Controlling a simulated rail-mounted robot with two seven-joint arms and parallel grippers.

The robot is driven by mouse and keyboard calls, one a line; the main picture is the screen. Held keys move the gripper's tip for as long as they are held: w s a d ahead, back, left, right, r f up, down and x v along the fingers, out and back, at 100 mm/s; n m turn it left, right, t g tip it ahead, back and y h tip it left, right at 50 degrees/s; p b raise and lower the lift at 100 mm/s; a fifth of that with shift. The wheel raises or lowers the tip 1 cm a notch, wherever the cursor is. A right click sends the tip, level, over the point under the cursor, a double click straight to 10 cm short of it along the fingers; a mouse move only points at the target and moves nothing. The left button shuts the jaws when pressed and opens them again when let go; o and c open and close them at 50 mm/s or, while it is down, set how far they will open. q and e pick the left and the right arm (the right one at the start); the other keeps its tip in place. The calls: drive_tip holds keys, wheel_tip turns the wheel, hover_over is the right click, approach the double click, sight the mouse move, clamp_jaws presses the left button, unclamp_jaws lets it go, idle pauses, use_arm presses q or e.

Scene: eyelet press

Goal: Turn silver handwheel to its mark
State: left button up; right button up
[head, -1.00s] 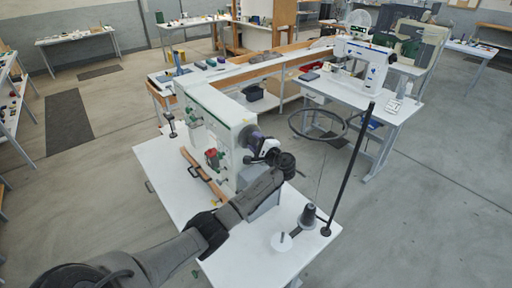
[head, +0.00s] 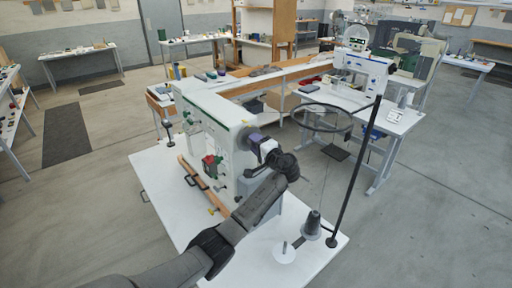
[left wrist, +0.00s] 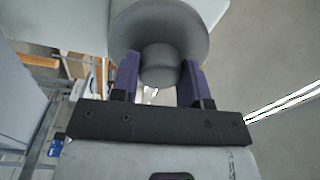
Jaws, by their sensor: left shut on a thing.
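The silver handwheel (left wrist: 188,25) is a smooth grey disc with a round hub at its centre, at the top of the left wrist view. My left gripper (left wrist: 160,70) has its two purple fingers on either side of the hub and is shut on it. In the head view this gripper (head: 258,139) is at the near right end of the white machine (head: 215,108), and the wheel is largely hidden there. I cannot make out a mark on the wheel in either view. My right gripper is not in view.
The machine stands on a white table (head: 165,190) with a wooden strip along its front. A dark thread cone (head: 312,223) and a tall black pole (head: 357,175) stand at the table's right end, near my left arm. Another white machine (head: 362,70) stands on a table behind.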

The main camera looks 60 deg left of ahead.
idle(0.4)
use_arm(q)
drive_tip(key=o, duration=0.9)
drive_tip(key=d, duration=0.4)
drive_tip(key=w+d, duration=0.1)
drive_tip(key=d, duration=0.4)
drive_tip(key=d+b, duration=0.1)
drive_tip(key=d, duration=0.3)
drive_tip(key=shift+w+d+f, duration=0.15)
drive_tip(key=shift+d+f, duration=0.05)
drive_tip(key=shift+d, duration=0.2)
